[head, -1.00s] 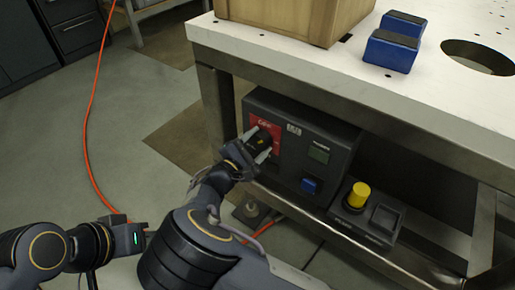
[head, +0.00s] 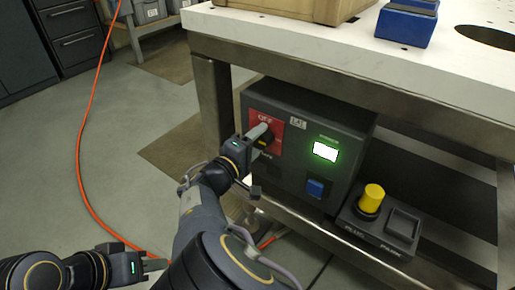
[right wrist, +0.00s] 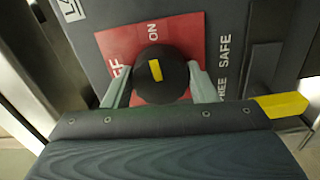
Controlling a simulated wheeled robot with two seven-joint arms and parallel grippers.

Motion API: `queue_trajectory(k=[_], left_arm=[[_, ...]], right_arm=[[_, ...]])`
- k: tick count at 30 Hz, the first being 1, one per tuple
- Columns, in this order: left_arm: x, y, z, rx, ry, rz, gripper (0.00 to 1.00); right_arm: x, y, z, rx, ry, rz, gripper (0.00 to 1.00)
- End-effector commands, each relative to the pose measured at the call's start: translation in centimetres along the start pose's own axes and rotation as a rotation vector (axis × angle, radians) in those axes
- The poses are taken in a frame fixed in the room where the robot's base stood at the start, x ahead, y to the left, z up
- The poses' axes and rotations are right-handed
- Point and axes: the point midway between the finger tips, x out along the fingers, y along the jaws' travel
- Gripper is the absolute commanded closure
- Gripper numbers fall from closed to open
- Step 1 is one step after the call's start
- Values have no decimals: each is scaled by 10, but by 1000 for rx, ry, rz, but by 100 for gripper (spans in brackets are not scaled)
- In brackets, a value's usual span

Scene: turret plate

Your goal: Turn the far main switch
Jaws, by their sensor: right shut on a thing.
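The main switch is a round black knob with a yellow mark (right wrist: 157,72) on a red plate (right wrist: 118,42) lettered OFF and ON. In the right wrist view the yellow mark points towards ON. In the head view the red plate (head: 279,122) is on the left of the dark control box (head: 340,165) under the table. My right gripper (head: 262,136) is shut on the knob, with a pale finger on each side of it in the right wrist view (right wrist: 161,88). My left gripper (head: 153,265) is low at the left, away from the box; its finger gap is unclear.
The box carries a lit green-white screen (head: 325,151) and a blue button (head: 315,188). A yellow knob (head: 373,197) stands on a lower unit at right. The white tabletop (head: 330,38) overhangs the box. An orange cable (head: 83,170) runs along the floor.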

Motion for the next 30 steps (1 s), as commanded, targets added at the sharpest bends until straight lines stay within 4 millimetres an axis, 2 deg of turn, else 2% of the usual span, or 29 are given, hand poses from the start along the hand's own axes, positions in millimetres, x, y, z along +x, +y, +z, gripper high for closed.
queue_trajectory(k=[6, 22, 23, 27, 30], left_arm=[[9, -4, 5, 0, 0, 0, 64], [10, -5, 5, 0, 0, 0, 64], [10, -5, 5, 0, 0, 0, 64], [10, -5, 5, 0, 0, 0, 64], [10, -5, 5, 0, 0, 0, 64]], right_arm=[[0, -2, 1, 66, -1, -2, 71], [0, -1, 0, 88, -1, -3, 71], [0, -1, 0, 88, -1, -3, 45], [0, -1, 0, 87, 0, -3, 27], [0, -1, 0, 87, 0, -2, 26]])
